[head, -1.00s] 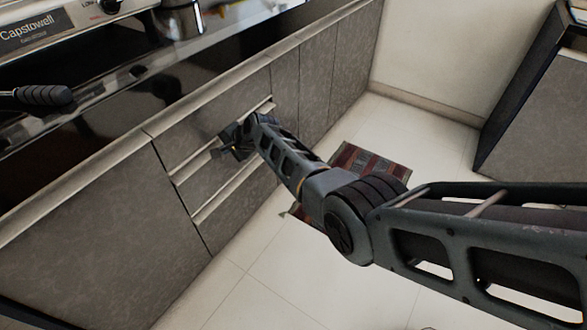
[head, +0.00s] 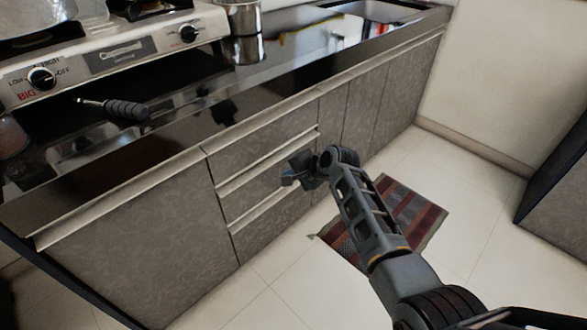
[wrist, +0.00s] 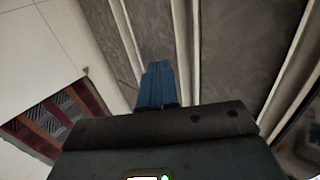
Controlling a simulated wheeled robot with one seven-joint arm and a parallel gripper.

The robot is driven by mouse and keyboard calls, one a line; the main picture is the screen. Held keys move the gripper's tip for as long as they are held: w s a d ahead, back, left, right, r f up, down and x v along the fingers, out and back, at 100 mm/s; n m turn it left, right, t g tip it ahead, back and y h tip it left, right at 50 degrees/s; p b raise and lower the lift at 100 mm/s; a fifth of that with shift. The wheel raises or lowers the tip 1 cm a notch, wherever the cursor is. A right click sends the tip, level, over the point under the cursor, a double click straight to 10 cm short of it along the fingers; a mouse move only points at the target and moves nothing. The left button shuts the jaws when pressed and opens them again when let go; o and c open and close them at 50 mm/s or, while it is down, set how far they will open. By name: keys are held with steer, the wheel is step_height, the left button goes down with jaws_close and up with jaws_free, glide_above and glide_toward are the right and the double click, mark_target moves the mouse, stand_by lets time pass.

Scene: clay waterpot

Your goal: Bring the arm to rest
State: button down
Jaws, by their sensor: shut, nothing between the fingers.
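My gripper (head: 292,176) is in front of the drawer stack (head: 255,185) of the grey cabinet in the head view. In the wrist view its blue fingers (wrist: 156,84) are together, with nothing between them. The fingers point toward the drawer fronts; I cannot tell the exact gap to them. My arm runs from the gripper to the lower right of the head view.
A black counter (head: 200,125) runs above the cabinet, with a stove (head: 120,52), a black-handled tool (head: 125,109) and a metal pot (head: 244,18). A striped rug (head: 415,212) lies on the tiled floor. Another grey cabinet (head: 560,200) stands at right.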

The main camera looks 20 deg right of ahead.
steer(key=shift+s+d+r, duration=0.15)
steer(key=shift+s+r, duration=0.15)
steer(key=s+f+n+t+h+p, duration=0.1)
steer(key=s+f+n+h+p, duration=0.2)
steer(key=s, duration=1.1)
steer(key=s+r+n+t+p, duration=0.1)
steer(key=s+r+n+p, duration=0.2)
steer(key=s, duration=1.4)
steer(key=s+a+r+n+t+p, duration=0.2)
steer(key=s+r+n, duration=0.2)
steer(key=s+r, duration=0.8)
steer(key=s+a+r+n+t+p, duration=0.2)
steer(key=s+r, duration=1)
steer(key=r, duration=0.6)
steer(key=shift+s+r+n+p, duration=0.2)
steer(key=shift+n+p, duration=0.4)
steer(key=shift+n, duration=0.4)
